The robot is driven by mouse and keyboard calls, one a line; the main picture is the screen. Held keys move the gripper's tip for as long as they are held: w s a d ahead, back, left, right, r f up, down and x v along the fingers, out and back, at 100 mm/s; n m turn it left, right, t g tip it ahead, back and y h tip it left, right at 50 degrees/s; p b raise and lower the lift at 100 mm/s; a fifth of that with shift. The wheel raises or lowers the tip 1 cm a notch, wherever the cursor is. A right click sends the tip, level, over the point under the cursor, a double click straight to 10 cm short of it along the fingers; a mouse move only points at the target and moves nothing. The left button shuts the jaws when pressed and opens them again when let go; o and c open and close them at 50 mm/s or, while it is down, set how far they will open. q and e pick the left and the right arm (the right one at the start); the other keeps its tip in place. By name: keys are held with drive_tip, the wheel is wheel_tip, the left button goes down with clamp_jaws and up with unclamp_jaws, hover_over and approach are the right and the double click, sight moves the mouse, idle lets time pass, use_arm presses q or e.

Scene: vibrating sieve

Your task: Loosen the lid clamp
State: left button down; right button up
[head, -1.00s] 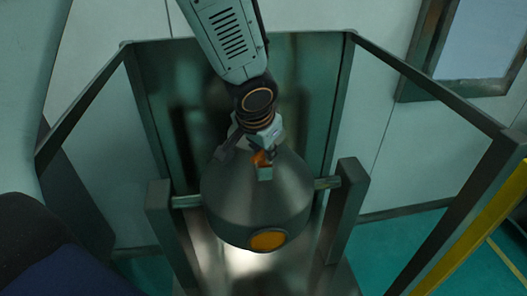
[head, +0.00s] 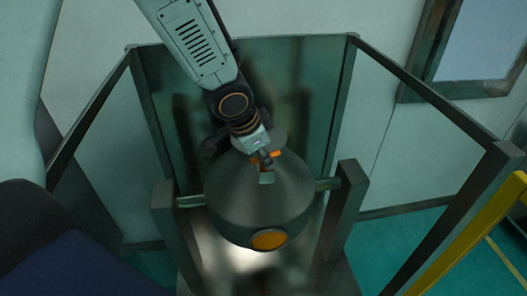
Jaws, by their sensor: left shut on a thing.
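A dark grey rounded vessel (head: 262,200) hangs on a horizontal shaft between two posts, with an orange round cap (head: 268,239) low on its front. A round lid (head: 272,141) shows at its top, partly hidden behind my gripper. My right gripper is not in view.
Two dark upright posts (head: 345,215) hold the vessel's shaft. A metal frame with rails surrounds it on the left, back and right. A yellow rail (head: 470,238) runs at the right. A window (head: 480,45) is in the wall behind. Green floor shows at lower right.

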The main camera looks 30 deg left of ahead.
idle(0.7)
use_arm(q)
drive_tip(key=c, duration=1.1)
unclamp_jaws()
drive_tip(key=shift+w, duration=0.1)
drive_tip(key=shift+c, duration=0.2)
drive_tip(key=v, duration=1.2)
drive_tip(key=shift+c, duration=0.2)
